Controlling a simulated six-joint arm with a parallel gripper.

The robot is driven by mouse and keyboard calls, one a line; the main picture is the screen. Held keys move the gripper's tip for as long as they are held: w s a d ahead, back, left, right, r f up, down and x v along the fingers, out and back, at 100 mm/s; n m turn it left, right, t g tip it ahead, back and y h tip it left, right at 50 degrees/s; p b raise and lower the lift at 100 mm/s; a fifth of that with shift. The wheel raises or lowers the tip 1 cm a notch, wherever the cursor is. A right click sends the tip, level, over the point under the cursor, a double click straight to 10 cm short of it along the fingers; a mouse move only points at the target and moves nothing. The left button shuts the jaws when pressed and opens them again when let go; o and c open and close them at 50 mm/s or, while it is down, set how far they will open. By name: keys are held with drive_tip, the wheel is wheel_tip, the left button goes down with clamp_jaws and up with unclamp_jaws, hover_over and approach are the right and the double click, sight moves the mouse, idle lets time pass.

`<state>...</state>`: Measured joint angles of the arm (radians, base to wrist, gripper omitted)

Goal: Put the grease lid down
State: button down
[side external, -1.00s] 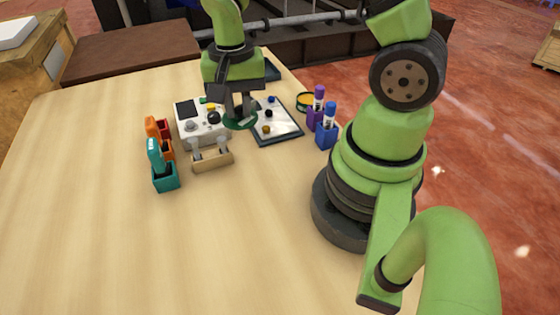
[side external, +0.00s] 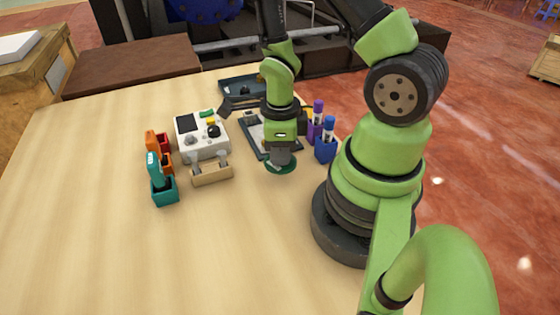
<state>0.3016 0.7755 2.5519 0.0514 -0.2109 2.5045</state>
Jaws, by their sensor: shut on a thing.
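The grease lid (side external: 290,168) is a dark green disc in the side external view, right of the wooden block and in front of the dark-framed board. My gripper (side external: 280,160) points down and is shut on the lid. The lid is low over the bare wood or on it; I cannot tell whether it touches. The fingertips are small and partly merge with the lid.
A white control box (side external: 201,135) and a wooden block with pegs (side external: 212,170) stand to the left. Orange and teal holders (side external: 163,190) are further left. A blue marker holder (side external: 325,151) is close on the right. The table front (side external: 230,250) is clear.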

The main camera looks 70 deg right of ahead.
drive_tip(key=shift+f, duration=1.95)
drive_tip(key=c, duration=1.1)
unclamp_jaws()
drive_tip(key=shift+f, duration=0.1)
